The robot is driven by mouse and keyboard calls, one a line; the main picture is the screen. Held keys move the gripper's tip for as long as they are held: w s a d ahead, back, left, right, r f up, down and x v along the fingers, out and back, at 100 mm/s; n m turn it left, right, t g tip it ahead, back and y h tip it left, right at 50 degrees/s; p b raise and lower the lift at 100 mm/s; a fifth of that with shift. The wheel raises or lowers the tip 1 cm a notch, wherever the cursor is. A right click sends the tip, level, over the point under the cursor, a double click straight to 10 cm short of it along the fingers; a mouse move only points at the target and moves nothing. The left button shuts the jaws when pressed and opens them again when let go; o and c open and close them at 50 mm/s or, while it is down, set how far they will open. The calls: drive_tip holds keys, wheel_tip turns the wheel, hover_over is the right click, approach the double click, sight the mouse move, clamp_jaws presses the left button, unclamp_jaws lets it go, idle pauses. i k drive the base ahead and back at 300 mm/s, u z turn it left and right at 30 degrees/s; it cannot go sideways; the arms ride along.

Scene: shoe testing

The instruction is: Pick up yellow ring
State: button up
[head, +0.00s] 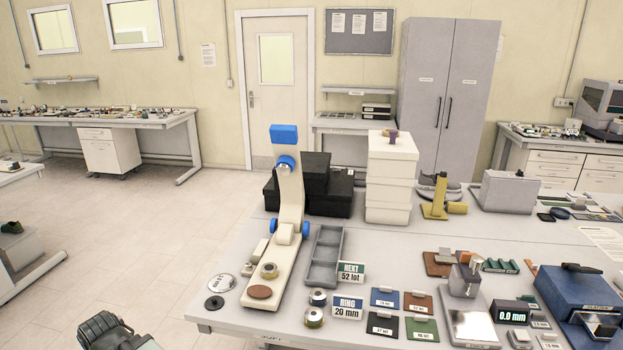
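Two small round metal pieces stand near the front edge of the table, left of a sign reading "RING 20 mm" (347,308). I cannot tell whether either has an open hole. A dark ridged part at the bottom left, off the table's left side, looks like my gripper (108,330). It is well apart from the rings. Its fingertips are not clear, and I see nothing held in it.
A cream device with blue parts (289,205) stands left of a grey compartment tray (324,262). Coloured sample cards (384,297) lie right of the ring sign. A blue machine (580,290) stands at the right. The floor (130,250) left of the table is clear.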

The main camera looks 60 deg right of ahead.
sight(269, 271)
drive_tip(key=z, duration=0.1)
drive_tip(key=i, duration=6)
drive_tip(key=z, duration=4.7)
drive_tip(key=i, duration=1.55)
